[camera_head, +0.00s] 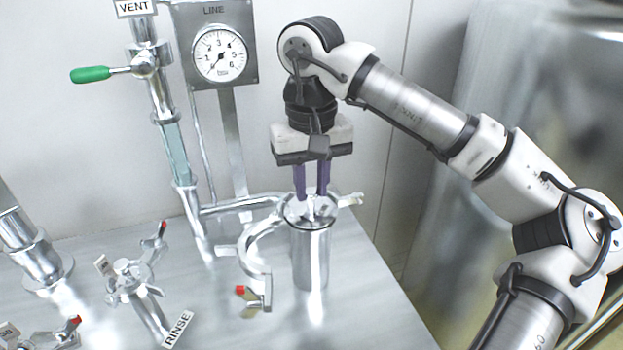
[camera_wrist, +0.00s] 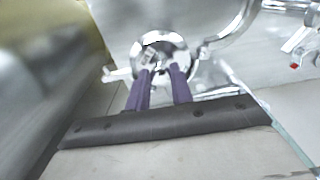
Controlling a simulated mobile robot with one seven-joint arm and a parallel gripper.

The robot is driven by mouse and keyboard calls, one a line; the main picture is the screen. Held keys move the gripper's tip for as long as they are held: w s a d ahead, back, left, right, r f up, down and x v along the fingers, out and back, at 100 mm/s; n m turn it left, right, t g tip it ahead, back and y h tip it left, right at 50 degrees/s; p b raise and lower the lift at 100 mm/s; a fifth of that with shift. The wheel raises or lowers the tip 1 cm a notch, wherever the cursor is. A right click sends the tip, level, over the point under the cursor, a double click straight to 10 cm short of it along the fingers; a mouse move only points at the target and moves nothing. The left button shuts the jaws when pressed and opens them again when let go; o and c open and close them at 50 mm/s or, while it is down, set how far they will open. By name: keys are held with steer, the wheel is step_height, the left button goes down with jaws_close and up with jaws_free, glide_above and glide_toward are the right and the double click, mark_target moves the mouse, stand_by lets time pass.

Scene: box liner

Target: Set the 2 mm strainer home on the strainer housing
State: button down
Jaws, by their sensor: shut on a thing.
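The strainer housing (camera_head: 311,262) is a polished upright metal cylinder on the bench, right of centre in the head view. My gripper (camera_head: 311,194) points straight down over its mouth, its two purple fingers shut on the strainer (camera_head: 309,209), of which only a small bright upper part shows between and below the fingertips. The strainer's lower part is hidden, and I cannot tell whether it is fully seated. In the wrist view the fingertips (camera_wrist: 165,68) reach over the housing's round metal rim (camera_wrist: 179,47), and a small marked tag shows beside the left fingertip, too blurred to read.
An open clamp (camera_head: 257,251) with a red-tipped handle hangs at the housing's left. A pipe joins from the left, below the pressure gauge (camera_head: 219,56) and green-handled vent valve (camera_head: 91,74). The rinse fitting (camera_head: 129,279) stands farther left. Bench is clear in front of the housing.

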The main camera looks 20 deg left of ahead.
steer(key=shift+f, duration=0.35)
stand_by(0.6)
steer(key=c, duration=1.1)
jaws_free()
steer(key=shift+c, duration=0.2)
